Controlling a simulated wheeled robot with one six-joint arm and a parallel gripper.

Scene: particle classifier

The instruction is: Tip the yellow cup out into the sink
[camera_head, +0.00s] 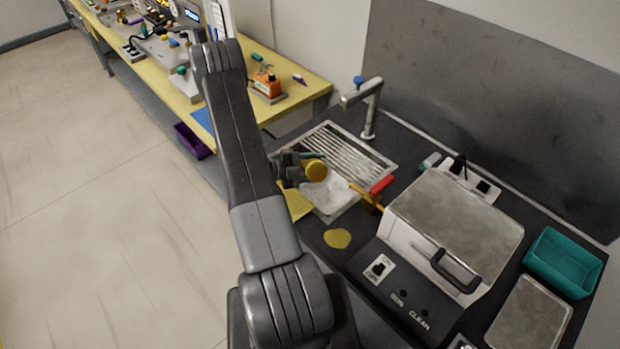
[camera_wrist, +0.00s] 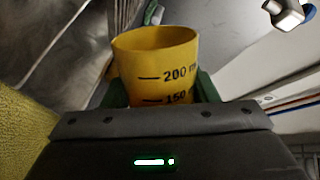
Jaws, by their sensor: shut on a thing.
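The yellow cup (camera_wrist: 152,68) is between the green fingers of my gripper (camera_wrist: 160,92) in the wrist view, with dark volume marks on its side. My gripper is shut on it. In the head view the cup (camera_head: 315,170) is held sideways above the sink (camera_head: 331,195), near its left edge; my gripper (camera_head: 300,165) reaches in from the left. The sink holds a whitish surface and has a ribbed drainboard (camera_head: 350,148) behind it. The inside of the cup is mostly hidden, and I cannot tell what it holds.
A faucet (camera_head: 368,105) stands behind the drainboard. A red-and-yellow tool (camera_head: 381,186) lies at the sink's right edge. A yellow round patch (camera_head: 338,238) is on the dark counter in front. A lidded grey machine (camera_head: 455,225) and a teal bin (camera_head: 563,262) stand to the right.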

